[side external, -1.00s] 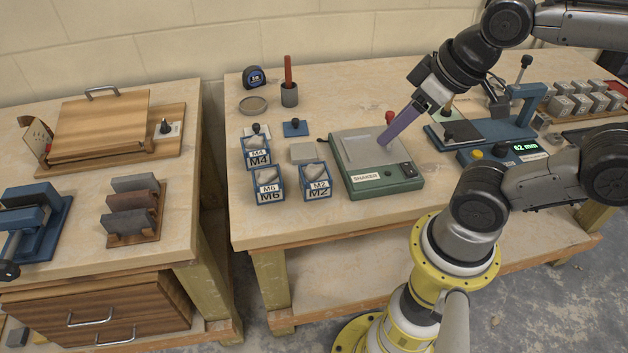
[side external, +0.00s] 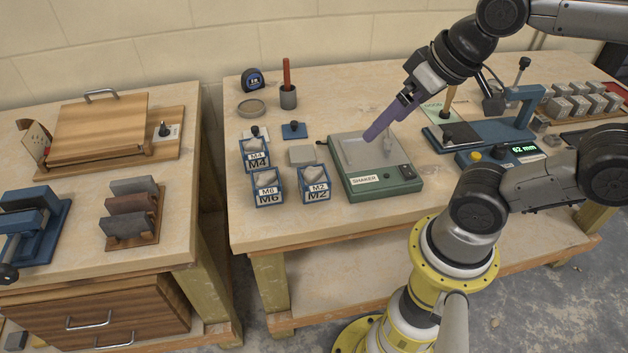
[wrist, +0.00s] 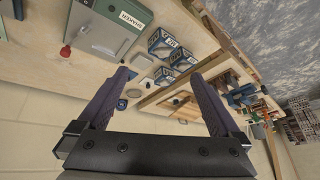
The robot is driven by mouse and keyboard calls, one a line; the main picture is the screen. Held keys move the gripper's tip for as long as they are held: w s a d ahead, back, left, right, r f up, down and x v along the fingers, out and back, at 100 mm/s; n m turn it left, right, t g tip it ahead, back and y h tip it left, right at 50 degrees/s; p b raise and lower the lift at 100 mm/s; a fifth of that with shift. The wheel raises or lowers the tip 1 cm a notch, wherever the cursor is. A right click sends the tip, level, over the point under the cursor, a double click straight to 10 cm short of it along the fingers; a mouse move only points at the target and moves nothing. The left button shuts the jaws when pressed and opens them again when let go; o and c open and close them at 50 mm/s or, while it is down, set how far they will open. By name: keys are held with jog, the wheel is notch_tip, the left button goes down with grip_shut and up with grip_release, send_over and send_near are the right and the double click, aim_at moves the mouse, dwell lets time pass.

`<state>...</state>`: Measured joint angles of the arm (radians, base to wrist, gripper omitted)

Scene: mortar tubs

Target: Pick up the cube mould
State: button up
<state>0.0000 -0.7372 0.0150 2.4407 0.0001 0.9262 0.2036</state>
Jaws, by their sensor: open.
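No object is labelled as the cube mould, and I cannot tell for certain which one it is. Three blue boxes with white labels stand on the bench: the M4 box (side external: 256,155), the M6 box (side external: 268,187) and the M2 box (side external: 314,183), each with grey contents. My gripper (side external: 372,135), with purple fingers, is over the green shaker (side external: 385,187), tilted to the left. In the wrist view my gripper (wrist: 160,77) is open and empty, its fingers wide apart, and the shaker (wrist: 105,25) and blue boxes lie beyond.
A grey pad (side external: 302,154), a small blue plate (side external: 294,130), a round dish (side external: 251,107) and a grey cup (side external: 288,97) with a red handle lie near the boxes. A blue press-like device (side external: 480,132) and rows of grey cubes (side external: 580,102) are at right. The bench's front left is clear.

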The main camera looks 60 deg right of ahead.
jog(key=w+m+g, duration=0.2)
jog(key=w+m, duration=0.3)
jog(key=w, duration=0.4)
jog(key=m+g, duration=0.1)
jog(key=g, duration=0.2)
send_over(314, 175)
notch_tip(314, 175, down, 7)
jog(key=shift+g, duration=0.3)
jog(key=f, duration=0.9)
jog(key=shift+w+d+f, duration=0.1)
jog(key=shift+w+d, duration=0.1)
jog(key=shift+d, duration=0.1)
jog(key=shift+s+a+f, duration=0.15)
jog(key=shift+a+f, duration=0.05)
jog(key=shift+f, duration=1.15)
jog(key=shift+s+a+f, duration=0.1)
jog(key=shift+a+f, duration=0.05)
jog(key=shift+f, duration=1.15)
grip_shut()
